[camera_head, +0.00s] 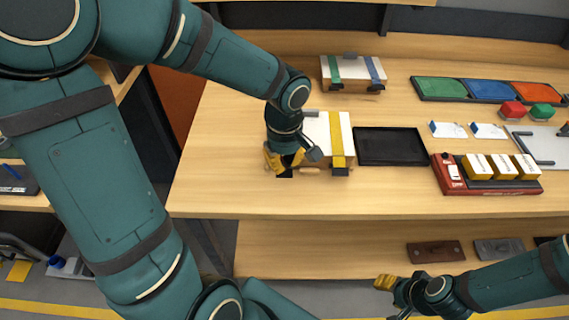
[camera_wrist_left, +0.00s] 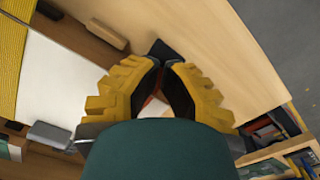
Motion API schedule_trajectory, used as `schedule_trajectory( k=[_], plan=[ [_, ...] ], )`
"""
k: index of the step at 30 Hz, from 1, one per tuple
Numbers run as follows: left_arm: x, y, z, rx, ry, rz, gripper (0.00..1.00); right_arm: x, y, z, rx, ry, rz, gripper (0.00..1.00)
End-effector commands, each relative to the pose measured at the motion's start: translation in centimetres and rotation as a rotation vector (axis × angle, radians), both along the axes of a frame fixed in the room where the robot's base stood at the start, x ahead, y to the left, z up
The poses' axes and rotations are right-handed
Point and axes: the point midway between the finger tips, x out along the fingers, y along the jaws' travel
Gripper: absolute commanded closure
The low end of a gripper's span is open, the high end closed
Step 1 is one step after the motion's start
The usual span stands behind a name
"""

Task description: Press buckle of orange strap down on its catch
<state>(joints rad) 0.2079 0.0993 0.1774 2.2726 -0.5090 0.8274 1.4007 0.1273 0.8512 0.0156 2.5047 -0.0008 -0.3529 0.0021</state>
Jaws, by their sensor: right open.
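A box with a white top (camera_head: 316,127) stands on the bench with a yellow strap (camera_head: 337,135) across its right part. My left gripper (camera_head: 288,168) is over the box's left front end, fingers down. In the left wrist view (camera_wrist_left: 163,64) its fingertips are together, with nothing clearly held. An orange strip (camera_wrist_left: 153,107), seemingly the orange strap, shows between the fingers. A black buckle (camera_wrist_left: 165,50) shows just beyond the tips, also seen in the head view (camera_head: 285,173); whether it is touched is unclear. The catch is hidden. My right gripper (camera_head: 388,297) is open and empty, low in front of the bench.
A black tray (camera_head: 390,146) lies right of the box. A second box (camera_head: 352,72) with green and blue straps stands behind. A red-framed holder (camera_head: 490,187) with yellow and white blocks and a tray of coloured panels (camera_head: 490,90) are further right. The bench's front strip is clear.

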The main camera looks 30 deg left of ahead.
Motion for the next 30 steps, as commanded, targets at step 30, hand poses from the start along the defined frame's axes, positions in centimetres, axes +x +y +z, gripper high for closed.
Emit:
schedule_trajectory(
  k=[30],
  plan=[
    [-1.3,-0.8,-0.1,0.0,-0.001,0.0,1.0,0.0,0.0,-0.8,0.0,0.0,0.0,0.53]
  ],
)
